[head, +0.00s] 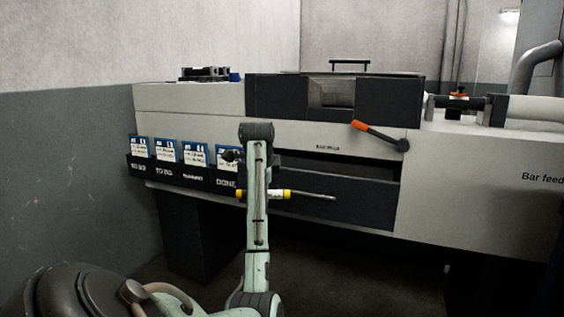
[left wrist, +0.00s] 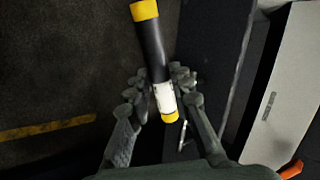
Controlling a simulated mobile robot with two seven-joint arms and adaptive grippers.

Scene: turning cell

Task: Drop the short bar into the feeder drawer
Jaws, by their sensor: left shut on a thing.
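The short bar is black with yellow ends and a white label. In the left wrist view, the bar (left wrist: 153,50) lies between the fingers of my left gripper (left wrist: 158,84), which is shut on it near the label. In the head view, the bar's labelled end (head: 275,193) shows to the right of my green arm link, roughly level; the link hides its middle and my left gripper. The feeder's dark drawer front (head: 350,208), with a metal handle (head: 318,197), is behind and right of the bar. A dark slot (head: 375,170) shows above this front. My right gripper is in neither view.
The grey bar feeder (head: 190,104) spans the scene. An orange-tipped lever (head: 378,134) sticks out above the slot. A rack with blue-edged cards (head: 165,172) is on its front at left. A yellow floor line (left wrist: 45,130) shows in the left wrist view.

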